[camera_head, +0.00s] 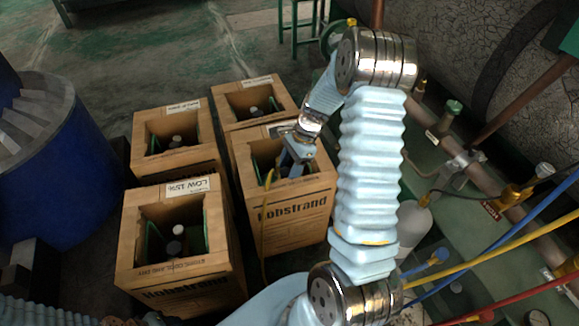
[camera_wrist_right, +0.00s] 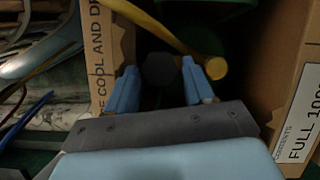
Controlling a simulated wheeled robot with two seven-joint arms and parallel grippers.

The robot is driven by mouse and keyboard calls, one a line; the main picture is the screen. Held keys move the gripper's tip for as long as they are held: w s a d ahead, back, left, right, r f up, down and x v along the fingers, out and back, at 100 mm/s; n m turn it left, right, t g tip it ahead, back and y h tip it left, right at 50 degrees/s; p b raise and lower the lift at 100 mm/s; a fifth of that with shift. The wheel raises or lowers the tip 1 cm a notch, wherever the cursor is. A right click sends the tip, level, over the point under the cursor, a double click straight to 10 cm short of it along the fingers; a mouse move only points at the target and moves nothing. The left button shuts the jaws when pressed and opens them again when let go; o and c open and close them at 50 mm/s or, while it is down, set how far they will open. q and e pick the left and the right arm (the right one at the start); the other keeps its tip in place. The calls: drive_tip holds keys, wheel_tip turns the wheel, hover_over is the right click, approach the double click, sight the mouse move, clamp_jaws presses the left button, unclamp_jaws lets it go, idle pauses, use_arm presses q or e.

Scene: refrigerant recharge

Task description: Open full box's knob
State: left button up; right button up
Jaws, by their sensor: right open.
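The full box (camera_head: 290,217) is an open-topped brown carton marked "Hobstrand", in the middle of the head view. A yellow hose (camera_wrist_right: 150,22) ends in a yellow fitting (camera_wrist_right: 216,68) beside the right finger. My left gripper is not seen.
Similar boxes stand close by: the "LOW 15%" box (camera_head: 180,270) and two behind (camera_head: 172,140) (camera_head: 254,98). A blue drum (camera_head: 60,150) stands left. Pipes, coloured hoses and a large tank (camera_head: 480,50) crowd the right. A yellow hose (camera_head: 264,225) hangs over the full box's front.

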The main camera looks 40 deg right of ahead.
drive_tip(key=c, duration=0.8)
